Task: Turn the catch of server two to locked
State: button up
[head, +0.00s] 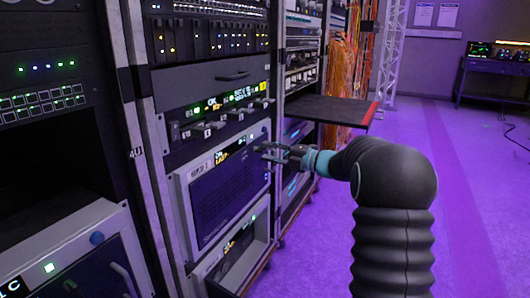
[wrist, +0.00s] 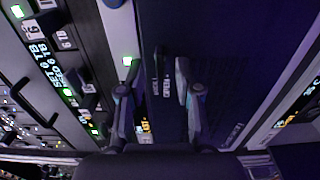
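A server unit (head: 225,192) with a light frame and a dark blue front panel sits in the middle rack. A small label and a lit display are on its upper strip, but I cannot read the number surely. My gripper (head: 264,152) is at the upper right corner of this front. In the wrist view my gripper (wrist: 154,82) is open, with its two fingers apart. A small dark catch (wrist: 159,62) shows between and just beyond the fingertips, with small white lettering below it. I cannot tell whether the fingers touch it, nor which position it is in.
Above is a unit with several dark knobs or levers (head: 210,130) and a lit display. A dark shelf with a red edge (head: 330,110) juts out to the right, above my gripper. Another unit (head: 238,250) is below. The floor (head: 475,200) at right is clear.

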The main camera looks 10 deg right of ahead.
jog(key=shift+x, duration=0.95)
grip_shut()
